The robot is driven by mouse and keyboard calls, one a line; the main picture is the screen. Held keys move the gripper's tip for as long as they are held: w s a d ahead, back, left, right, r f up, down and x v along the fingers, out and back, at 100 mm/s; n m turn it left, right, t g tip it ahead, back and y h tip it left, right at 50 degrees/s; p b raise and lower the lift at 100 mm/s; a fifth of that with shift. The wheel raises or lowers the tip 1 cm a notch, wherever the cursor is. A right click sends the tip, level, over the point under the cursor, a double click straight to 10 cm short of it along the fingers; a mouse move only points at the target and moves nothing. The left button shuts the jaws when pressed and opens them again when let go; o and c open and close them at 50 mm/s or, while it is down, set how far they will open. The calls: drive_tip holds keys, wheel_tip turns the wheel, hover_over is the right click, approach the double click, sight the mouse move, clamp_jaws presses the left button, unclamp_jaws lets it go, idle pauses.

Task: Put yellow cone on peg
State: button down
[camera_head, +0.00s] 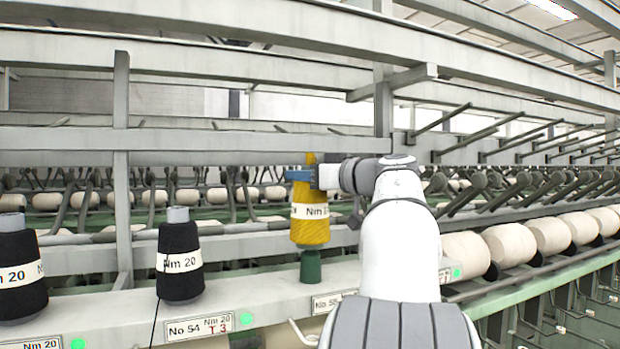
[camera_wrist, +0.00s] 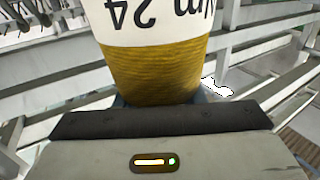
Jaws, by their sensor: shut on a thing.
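The yellow cone (camera_head: 310,232) has a white band marked "Nm 24" and hangs upright in my gripper (camera_head: 302,176). My gripper is shut on its upper part, with the blue fingers around it. In the wrist view the yellow cone (camera_wrist: 150,72) fills the space just beyond the gripper, its band upside down. The green peg (camera_head: 310,267) stands on the grey rail, directly below the cone in the head view. The cone's lower end meets or hides the peg's top; I cannot tell whether they touch.
Two black cones, one nearer the middle (camera_head: 179,262) and one at the left edge (camera_head: 18,272), stand on the rail (camera_head: 262,300) left of the peg. Grey beams cross behind and above the cone. White rolls (camera_head: 507,243) line the right side.

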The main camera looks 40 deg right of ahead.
sight(324, 210)
drive_tip(key=shift+f+b, duration=1.45)
drive_tip(key=shift+b, duration=0.1)
drive_tip(key=shift+f+b, duration=0.75)
drive_tip(key=shift+f, duration=1.2)
drive_tip(key=c, duration=0.9)
unclamp_jaws()
drive_tip(key=shift+o, duration=0.2)
drive_tip(key=shift+f, duration=0.1)
drive_tip(key=b+v, duration=0.1)
drive_tip(key=v, duration=0.7)
drive_tip(key=shift+w, duration=0.1)
